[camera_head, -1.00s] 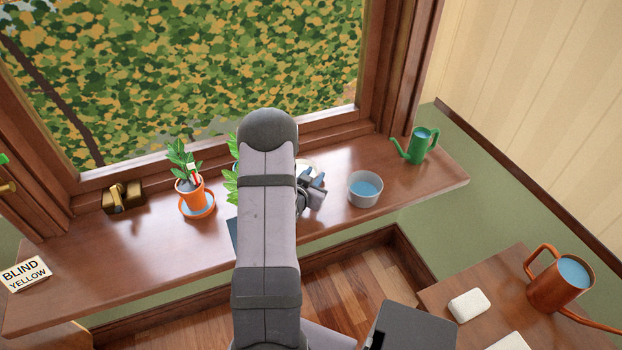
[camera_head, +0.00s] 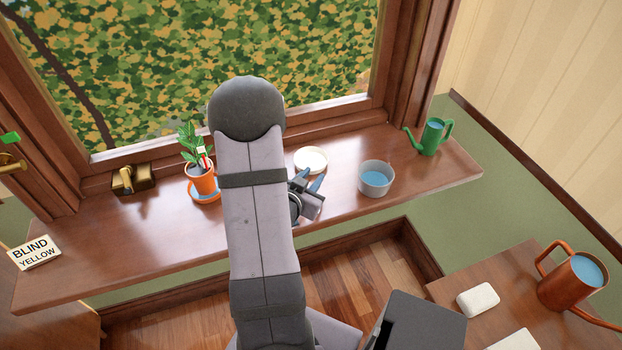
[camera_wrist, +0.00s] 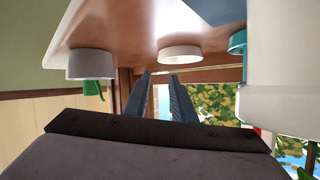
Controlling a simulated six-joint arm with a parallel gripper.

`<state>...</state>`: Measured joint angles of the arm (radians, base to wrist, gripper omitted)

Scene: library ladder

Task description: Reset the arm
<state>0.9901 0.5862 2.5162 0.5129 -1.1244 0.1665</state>
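My arm rises through the middle of the head view over the window sill (camera_head: 120,250). My gripper (camera_head: 310,183) shows just right of the arm, above the sill, between a white saucer (camera_head: 311,159) and a grey-white bowl of blue liquid (camera_head: 375,180). In the wrist view, its two fingers (camera_wrist: 160,75) stand apart with nothing between them. That view is upside down, with the saucer (camera_wrist: 180,53) beyond the fingertips and the bowl (camera_wrist: 90,64) to the left. My arm hides part of the sill.
On the sill are a potted plant (camera_head: 203,180), a brass latch (camera_head: 133,178), a "BLIND YELLOW" sign (camera_head: 34,253) and a green watering can (camera_head: 431,138). A copper can (camera_head: 570,284) and white block (camera_head: 478,299) stand on the right table. A large pale object (camera_wrist: 285,105) is close in the wrist view.

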